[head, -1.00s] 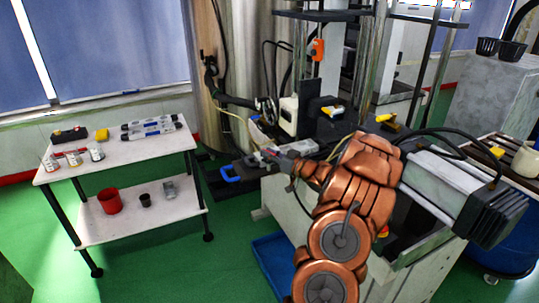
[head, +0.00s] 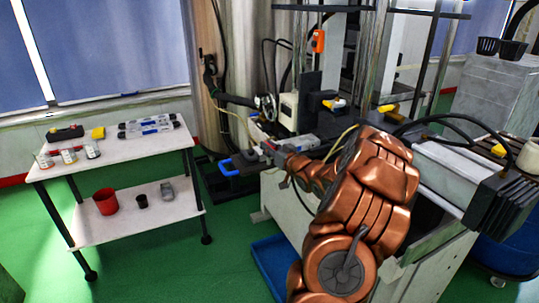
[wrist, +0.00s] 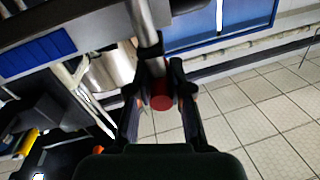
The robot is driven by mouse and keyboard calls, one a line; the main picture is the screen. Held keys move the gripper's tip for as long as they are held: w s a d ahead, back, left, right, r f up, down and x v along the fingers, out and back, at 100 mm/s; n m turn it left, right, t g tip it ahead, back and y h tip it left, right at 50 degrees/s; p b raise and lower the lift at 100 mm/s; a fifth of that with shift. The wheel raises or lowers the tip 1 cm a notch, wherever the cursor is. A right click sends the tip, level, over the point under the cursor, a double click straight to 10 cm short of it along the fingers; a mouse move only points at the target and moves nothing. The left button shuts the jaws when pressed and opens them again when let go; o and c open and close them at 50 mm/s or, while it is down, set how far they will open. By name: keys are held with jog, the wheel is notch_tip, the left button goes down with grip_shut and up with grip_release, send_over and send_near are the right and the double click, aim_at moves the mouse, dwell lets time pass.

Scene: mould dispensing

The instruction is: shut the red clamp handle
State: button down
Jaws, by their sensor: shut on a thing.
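The clamp handle shows in the wrist view as a metal bar (wrist: 144,25) with a round red end (wrist: 161,101). The red end sits between the two dark fingers of my gripper (wrist: 160,72), which are shut on the handle. In the head view my gripper (head: 268,149) is at the left front edge of the machine, at the end of my copper-coloured arm. The handle is too small and too covered there to make out. The clamp's body is not clear in either view.
A blue handle (head: 236,166) is just left of my gripper. Yellow parts (head: 335,104) and a dark upright block stand behind it on the machine. A white trolley (head: 95,165) with bottles and red and black cups stands at left. Green floor lies between.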

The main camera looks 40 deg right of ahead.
jog(key=shift+a+r+m+g+h+b, duration=0.15)
jog(key=shift+m+h+b, duration=0.55)
jog(key=shift+b, duration=1)
jog(key=shift+r+m+g+h+b, duration=0.1)
jog(key=shift+m+g+h+b, duration=0.25)
jog(key=shift+h+b, duration=1)
jog(key=shift+y+b, duration=0.35)
jog(key=c, duration=1.1)
grip_release()
jog(key=shift+f, duration=0.15)
jog(key=v, duration=1.2)
jog(key=shift+f, duration=0.1)
